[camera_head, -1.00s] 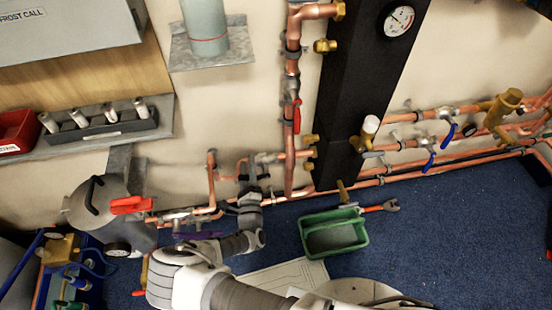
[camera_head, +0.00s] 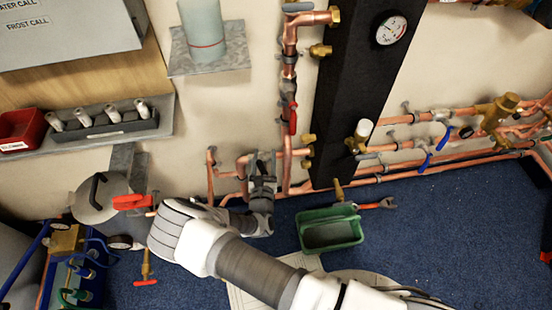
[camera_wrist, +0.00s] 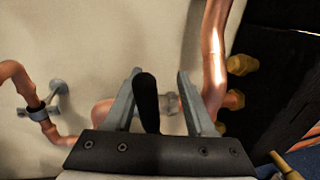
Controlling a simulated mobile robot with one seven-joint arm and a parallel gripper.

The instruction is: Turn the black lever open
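The black lever (camera_wrist: 146,98) stands upright in the wrist view, in front of a copper pipe with a grey metal valve body (camera_wrist: 168,103). My gripper (camera_wrist: 160,73) is open, with its two grey fingers on either side of the lever. The lever is nearer the left finger; I cannot tell whether they touch. In the head view my gripper (camera_head: 262,160) is at the low copper pipework left of the black column. It hides the lever there.
A black column (camera_head: 352,90) with a gauge stands right of my gripper, with brass fittings (camera_wrist: 237,82) close by. A vertical copper pipe with a red lever (camera_head: 292,120) runs just above right. A green bin (camera_head: 331,230) sits on the blue floor.

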